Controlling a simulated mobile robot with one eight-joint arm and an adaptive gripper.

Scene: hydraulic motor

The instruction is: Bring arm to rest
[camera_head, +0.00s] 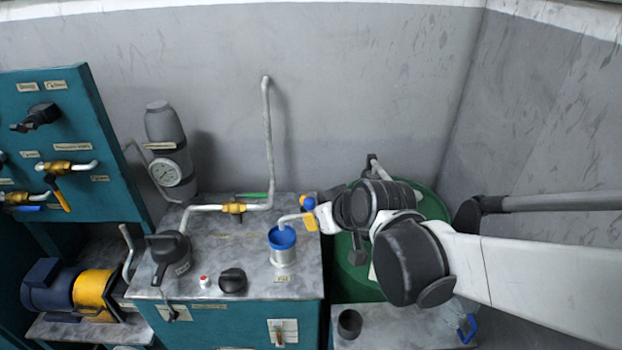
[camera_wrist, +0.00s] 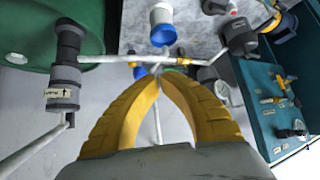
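My arm reaches in from the right in the head view, over the green drum. My gripper (camera_head: 311,222) is at its left end, close to the right edge of the bench top and beside the blue-rimmed cup. In the wrist view the two yellow fingers of my gripper (camera_wrist: 160,78) come together at their tips. I see no object between them. A grey pipe passes near the tips there; whether they touch it cannot be told.
The blue-rimmed metal cup (camera_head: 282,242) stands on the marble bench top (camera_head: 225,262). A tall bent pipe (camera_head: 267,130) rises behind it. The green drum (camera_head: 350,285) is under my arm. A teal panel (camera_head: 75,135) with valves is at left. The upper wall area is clear.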

